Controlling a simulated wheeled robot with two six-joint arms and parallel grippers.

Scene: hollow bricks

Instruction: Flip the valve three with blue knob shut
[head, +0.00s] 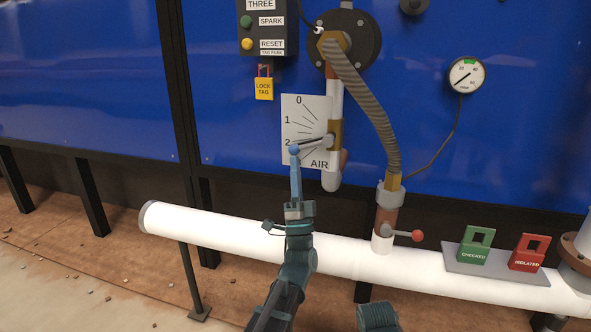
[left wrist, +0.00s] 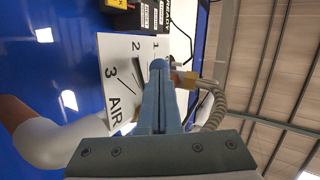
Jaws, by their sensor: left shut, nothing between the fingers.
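The valve with the blue knob (head: 294,149) has a lever (head: 315,144) reaching left from a brass body (head: 335,133) on a white vertical pipe. The knob lies beside the 2 on the white AIR scale plate (head: 292,104). My left gripper (head: 295,160) is shut and empty, its blue fingers pointing up just below the knob. In the left wrist view the shut fingers (left wrist: 157,88) reach toward the plate (left wrist: 117,58), with the knob (left wrist: 160,66) at their tips. I cannot tell whether they touch it.
A control box (head: 266,28) marked THREE hangs above, with a yellow lock tag (head: 264,88) under it. A corrugated hose (head: 370,95) runs close right of the valve. A large white pipe (head: 235,230) crosses below; green (head: 475,247) and red (head: 529,252) tags stand right.

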